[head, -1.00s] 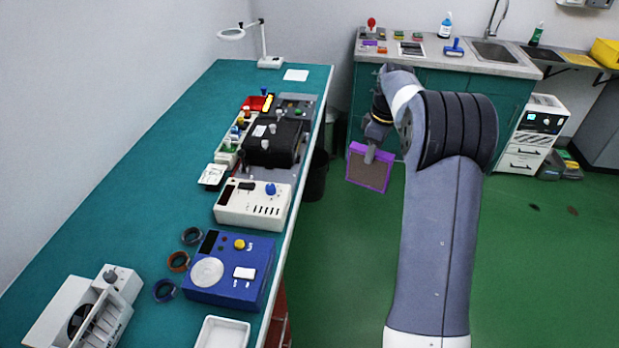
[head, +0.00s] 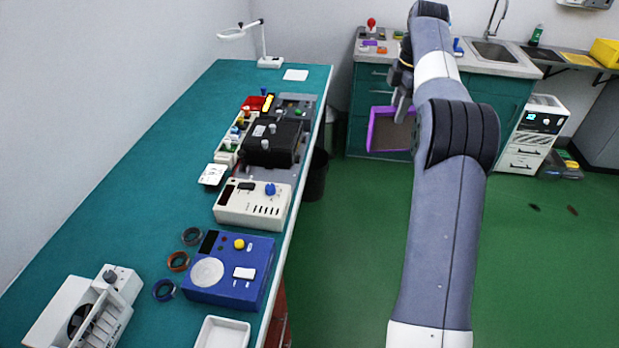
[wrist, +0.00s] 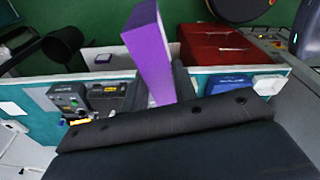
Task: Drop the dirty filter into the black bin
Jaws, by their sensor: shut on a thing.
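The dirty filter (head: 389,131) is a square purple frame with a brown-grey panel, held up in front of the far cabinets in the head view. My gripper (head: 402,105) is shut on its edge. In the wrist view the filter shows edge-on as a purple slab (wrist: 150,55) between the fingers. The black bin (head: 316,177) stands on the floor against the right side of the green bench, left of and below the filter. A black cylinder at upper left in the wrist view (wrist: 64,46) looks like this bin. The filter is apart from it.
The green bench (head: 130,185) carries a blue device (head: 230,268), a cream device (head: 253,205) and a black case (head: 272,142). A sink counter (head: 480,65) lies at the back. The green floor between is open.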

